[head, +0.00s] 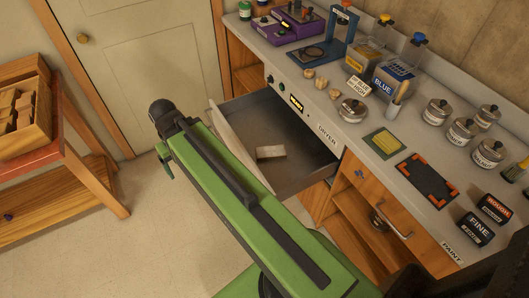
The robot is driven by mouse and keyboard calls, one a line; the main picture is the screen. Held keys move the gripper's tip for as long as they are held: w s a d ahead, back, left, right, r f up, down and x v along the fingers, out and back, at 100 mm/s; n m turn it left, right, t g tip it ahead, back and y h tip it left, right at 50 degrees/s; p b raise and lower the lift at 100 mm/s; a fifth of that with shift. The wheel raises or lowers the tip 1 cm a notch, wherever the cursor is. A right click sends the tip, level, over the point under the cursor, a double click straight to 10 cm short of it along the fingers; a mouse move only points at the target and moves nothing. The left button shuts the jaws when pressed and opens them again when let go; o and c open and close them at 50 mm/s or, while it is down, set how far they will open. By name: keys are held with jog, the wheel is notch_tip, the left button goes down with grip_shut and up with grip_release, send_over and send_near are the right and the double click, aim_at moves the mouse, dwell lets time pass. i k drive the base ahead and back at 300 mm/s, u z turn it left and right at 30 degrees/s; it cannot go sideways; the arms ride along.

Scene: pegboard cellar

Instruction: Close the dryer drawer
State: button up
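The dryer drawer (228,143) is pulled out from the front of the bench, below the panel labelled DRYER (327,135). Its pale front board faces left, towards the open floor. A small light block (270,153) lies inside on the dark drawer floor. My green arm reaches across the lower middle and passes over the near part of the drawer front. The far end of my arm is in front of the drawer, to the left of its front board. I cannot make out the fingers of my gripper there.
The bench top (372,185) carries several jars, a yellow sponge (388,142), a dark tray with orange corners (428,178) and blocks marked ROUGH and FINE. A wooden table (62,165) with a crate (22,120) stands at left. Tiled floor between them is clear.

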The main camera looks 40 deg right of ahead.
aim_at(260, 117)
jog(key=z, duration=0.35)
jog(key=k, duration=1.4)
jog(key=u, duration=0.55)
jog(key=i, duration=0.75)
jog(key=u, duration=0.55)
jog(key=i, duration=0.6)
jog(key=u, duration=0.6)
